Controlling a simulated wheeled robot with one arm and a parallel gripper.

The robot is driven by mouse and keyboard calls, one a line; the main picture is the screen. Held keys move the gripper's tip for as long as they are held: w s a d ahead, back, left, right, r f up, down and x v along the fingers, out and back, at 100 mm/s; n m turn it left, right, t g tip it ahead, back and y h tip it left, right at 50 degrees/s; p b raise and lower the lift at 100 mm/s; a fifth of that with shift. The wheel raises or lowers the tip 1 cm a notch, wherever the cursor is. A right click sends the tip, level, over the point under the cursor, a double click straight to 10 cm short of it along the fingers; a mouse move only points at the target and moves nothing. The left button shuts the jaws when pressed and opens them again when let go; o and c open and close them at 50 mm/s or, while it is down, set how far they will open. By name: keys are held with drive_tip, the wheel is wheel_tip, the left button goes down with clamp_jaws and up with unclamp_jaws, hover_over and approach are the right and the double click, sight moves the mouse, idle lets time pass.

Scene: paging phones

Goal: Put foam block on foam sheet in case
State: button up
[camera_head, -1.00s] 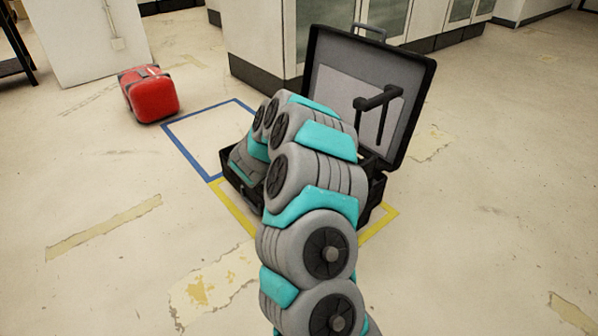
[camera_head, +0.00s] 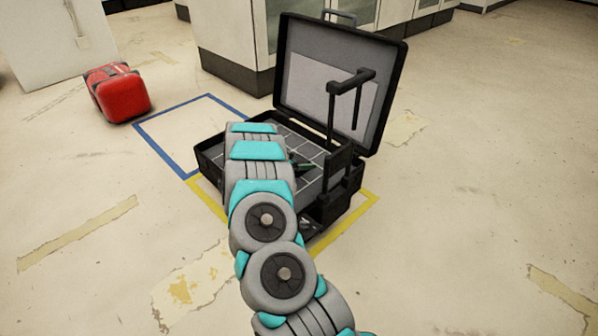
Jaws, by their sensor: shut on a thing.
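The black case (camera_head: 390,100) stands open on the floor, its lid tilted up at the back. Its base holds a grey insert (camera_head: 312,146) split into square cells by a grid; I cannot tell whether this is the foam sheet. My arm reaches from the bottom of the view over the left and front part of the base. My gripper is hidden behind my arm links. I cannot make out the foam block. A small dark and green thing (camera_head: 304,164) shows beside my arm over the insert; I cannot tell what it is.
A black pull handle (camera_head: 350,82) rises at the case's front right. Yellow tape (camera_head: 345,222) marks the floor around the case and a blue tape outline (camera_head: 165,153) lies behind left. A red case (camera_head: 123,95) stands farther left. Cabinets (camera_head: 228,45) stand behind.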

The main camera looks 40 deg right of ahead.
wheel_tip(320, 180, down, 4)
drive_tip(key=shift+f+b, duration=0.25)
drive_tip(key=shift+b, duration=0.1)
drive_tip(key=o, duration=1.1)
drive_tip(key=shift+c, duration=0.2)
